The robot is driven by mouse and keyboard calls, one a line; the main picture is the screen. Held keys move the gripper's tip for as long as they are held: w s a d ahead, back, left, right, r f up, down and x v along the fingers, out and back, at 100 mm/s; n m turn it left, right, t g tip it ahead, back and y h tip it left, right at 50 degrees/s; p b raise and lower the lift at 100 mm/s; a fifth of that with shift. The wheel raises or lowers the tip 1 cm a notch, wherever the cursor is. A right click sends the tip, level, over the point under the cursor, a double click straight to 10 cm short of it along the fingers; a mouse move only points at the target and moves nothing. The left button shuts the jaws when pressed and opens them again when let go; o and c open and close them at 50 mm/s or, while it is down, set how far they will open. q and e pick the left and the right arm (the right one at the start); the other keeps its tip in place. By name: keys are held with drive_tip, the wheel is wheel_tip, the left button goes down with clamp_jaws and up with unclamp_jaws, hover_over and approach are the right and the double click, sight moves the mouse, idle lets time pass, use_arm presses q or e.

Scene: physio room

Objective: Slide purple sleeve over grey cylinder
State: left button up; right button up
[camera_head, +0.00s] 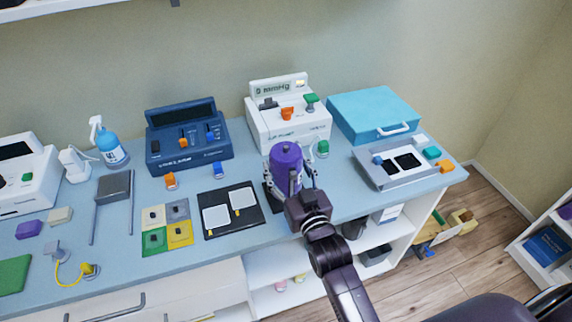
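The purple sleeve (286,158) stands upright near the front edge of the table, in front of the white mmHg machine. My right gripper (289,182) reaches in from the lower right, with a finger on each side of the sleeve, and looks closed on it. The gripper hides the sleeve's lower part, so I cannot tell whether it touches the table. I cannot make out the grey cylinder; it may be hidden inside or below the sleeve. My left gripper is not in view.
Left of the sleeve lies a black mat (248,224) with two white pads. The white mmHg machine (290,112) stands close behind, with a green-topped piece (322,149) beside it. A turquoise case (373,114) and a grey tray (377,178) are to the right.

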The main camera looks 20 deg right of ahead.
idle(0.3)
drive_tip(key=o, duration=1.5)
drive_tip(key=shift+c, duration=0.2)
drive_tip(key=shift+f, duration=0.1)
drive_tip(key=shift+s, duration=0.55)
drive_tip(key=s, duration=1.1)
drive_tip(key=shift+d, duration=0.2)
